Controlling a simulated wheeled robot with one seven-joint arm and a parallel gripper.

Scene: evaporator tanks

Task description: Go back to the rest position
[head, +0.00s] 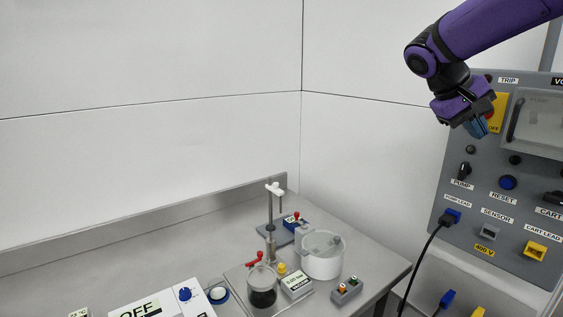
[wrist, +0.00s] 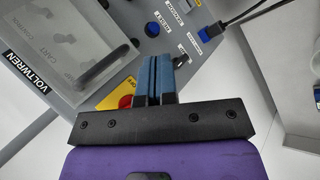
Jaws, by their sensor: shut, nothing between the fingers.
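My gripper (head: 478,126) is at the upper right in the head view, in front of the grey control panel (head: 462,142). Its blue fingers are shut with nothing between them. In the wrist view the shut fingers (wrist: 158,78) point toward the panel (wrist: 92,78), beside the red stop button (wrist: 126,101) on its yellow plate. My purple arm reaches in from the upper right. In the head view my gripper hides part of the yellow plate (head: 497,112). I cannot tell whether the fingers touch the panel.
The panel carries a PUMP switch (head: 464,170), a blue RESET button (head: 508,182), a plugged blue PUMP LEAD (head: 452,215) with black cable, and a clear hatch (head: 542,118). The steel bench (head: 225,237) at lower left holds a stand (head: 270,215), beaker (head: 262,287) and white pot (head: 323,262).

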